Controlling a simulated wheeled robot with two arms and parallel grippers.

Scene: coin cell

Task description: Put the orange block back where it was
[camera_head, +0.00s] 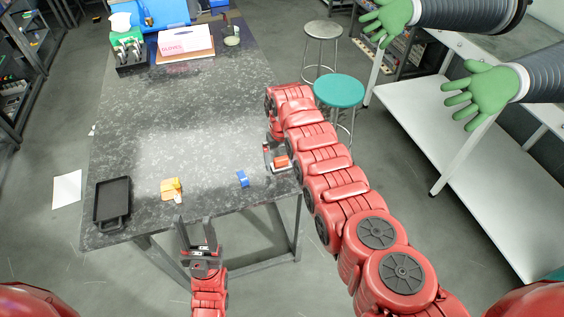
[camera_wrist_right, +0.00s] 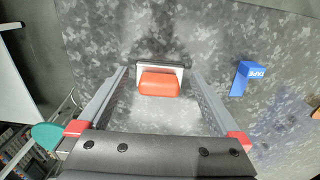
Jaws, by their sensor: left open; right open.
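An orange block (camera_wrist_right: 159,84) sits on the speckled table near its right edge, in front of a light and dark piece (camera_wrist_right: 160,67). The block also shows in the head view (camera_head: 281,161), beside the end of my right arm. My right gripper (camera_wrist_right: 157,72) is open over the block, with one finger on each side; I cannot tell whether they touch it. My left gripper (camera_head: 196,224) is open and empty at the table's front edge, in the head view.
The speckled table (camera_head: 190,130) holds a black tray (camera_head: 112,203), a yellow-orange item (camera_head: 171,188), and a blue tape item (camera_head: 242,178) nearby. A gloves box (camera_head: 186,42) and bins are at the back. The middle is clear. A teal stool (camera_head: 339,90) stands right.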

